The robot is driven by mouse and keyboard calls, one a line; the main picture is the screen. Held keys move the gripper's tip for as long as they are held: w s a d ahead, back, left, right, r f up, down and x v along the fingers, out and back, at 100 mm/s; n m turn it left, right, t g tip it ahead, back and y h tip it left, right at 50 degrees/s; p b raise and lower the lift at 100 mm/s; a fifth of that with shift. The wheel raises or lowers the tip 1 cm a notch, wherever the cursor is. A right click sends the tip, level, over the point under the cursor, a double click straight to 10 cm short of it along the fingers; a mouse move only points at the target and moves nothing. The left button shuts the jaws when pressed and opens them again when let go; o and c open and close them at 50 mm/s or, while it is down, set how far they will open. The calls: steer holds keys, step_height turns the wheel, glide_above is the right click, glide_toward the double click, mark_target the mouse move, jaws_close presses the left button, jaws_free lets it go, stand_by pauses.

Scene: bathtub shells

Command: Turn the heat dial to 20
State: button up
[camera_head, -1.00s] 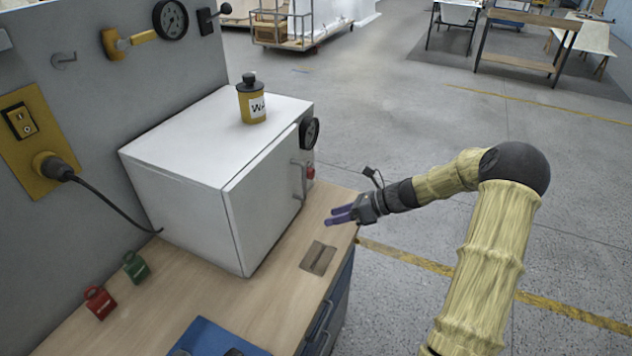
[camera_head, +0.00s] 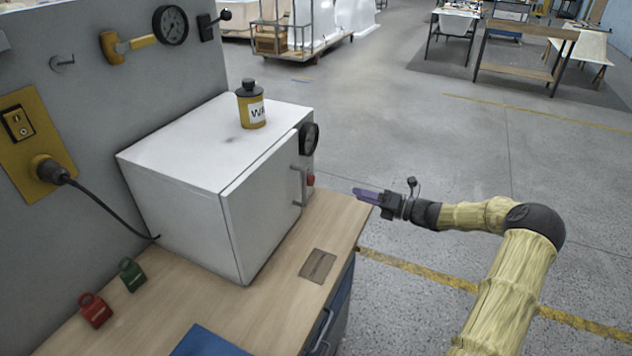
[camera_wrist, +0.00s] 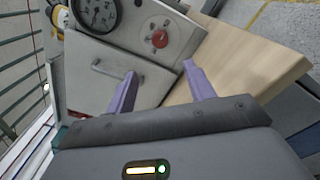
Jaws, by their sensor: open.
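The heat dial is a red knob (camera_wrist: 160,39) on a round pale plate, on the front of a white oven-like box (camera_head: 188,152). In the head view the red knob (camera_head: 310,180) shows edge-on at the box's right, below a black gauge (camera_head: 309,138). The dial's numbers are too small to read. My gripper (camera_head: 366,194) is off the front edge of the bench, to the right of the knob and apart from it. In the wrist view its purple fingers (camera_wrist: 158,82) are spread with nothing between them, and the knob lies ahead of them.
A door handle (camera_head: 298,187) sticks out left of the knob. A yellow canister (camera_head: 251,105) stands on the box. The floor to the right is open.

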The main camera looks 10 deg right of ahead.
mark_target(314, 181)
steer(key=p+x, duration=0.2)
steer(key=x, duration=1.3)
steer(key=shift+w+a, duration=0.1)
steer(key=shift+a, duration=0.05)
steer(key=shift+c, duration=0.4)
steer(key=c, duration=0.9)
